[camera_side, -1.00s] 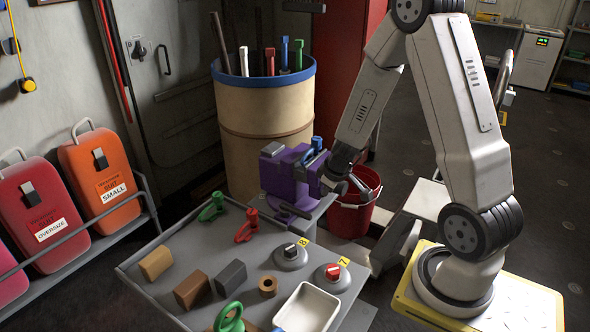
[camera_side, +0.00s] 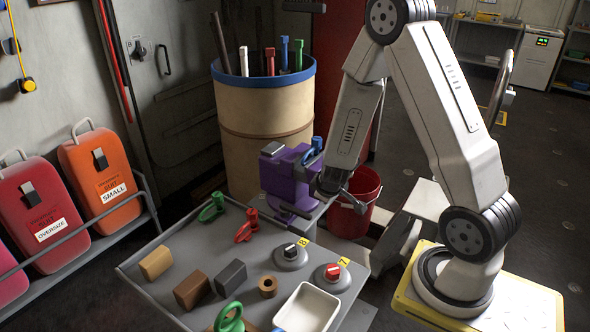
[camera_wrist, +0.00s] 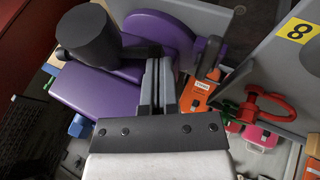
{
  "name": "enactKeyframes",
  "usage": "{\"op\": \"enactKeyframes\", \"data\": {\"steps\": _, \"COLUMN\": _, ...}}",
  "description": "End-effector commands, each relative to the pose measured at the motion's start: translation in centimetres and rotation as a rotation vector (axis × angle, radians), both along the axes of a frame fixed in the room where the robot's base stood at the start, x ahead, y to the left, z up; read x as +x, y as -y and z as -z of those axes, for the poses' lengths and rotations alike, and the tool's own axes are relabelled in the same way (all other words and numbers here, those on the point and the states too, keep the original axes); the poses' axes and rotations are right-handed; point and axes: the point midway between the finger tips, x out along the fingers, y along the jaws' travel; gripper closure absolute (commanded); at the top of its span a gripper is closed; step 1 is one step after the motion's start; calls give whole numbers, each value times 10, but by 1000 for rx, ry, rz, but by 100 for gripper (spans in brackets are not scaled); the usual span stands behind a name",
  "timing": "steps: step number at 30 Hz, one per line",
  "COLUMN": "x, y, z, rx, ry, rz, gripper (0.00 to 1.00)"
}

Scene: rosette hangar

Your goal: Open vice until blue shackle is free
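A purple vice (camera_side: 283,174) is fixed at the far right corner of the grey work table. The blue shackle (camera_side: 314,149) sits at the top of the vice, by its jaws; the jaw gap itself is hidden. My gripper (camera_side: 345,195) is just right of the vice, level with its lower part. In the wrist view the two dark fingers (camera_wrist: 160,80) lie close together in front of the purple vice (camera_wrist: 93,92). I cannot tell whether a vice handle is between them. I cannot make out the blue shackle clearly in the wrist view.
The table holds a green shackle (camera_side: 211,207), a red shackle (camera_side: 247,226), several blocks and a white tray (camera_side: 308,308). A tool drum (camera_side: 262,130) is behind the vice. A red bucket (camera_side: 357,215) stands beside it.

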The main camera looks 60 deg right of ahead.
Motion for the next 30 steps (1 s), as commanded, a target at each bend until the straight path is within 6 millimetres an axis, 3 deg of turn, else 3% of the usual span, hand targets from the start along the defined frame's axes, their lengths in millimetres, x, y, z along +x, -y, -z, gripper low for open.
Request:
{"op": "enactKeyframes", "data": {"steps": 17, "x": -1, "y": 1, "z": 29, "rx": -394, "ry": -6, "rz": -1, "gripper": 100}}
{"op": "enactKeyframes", "data": {"steps": 30, "x": -1, "y": 14, "z": 51, "rx": -409, "ry": -4, "rz": 3, "gripper": 100}}
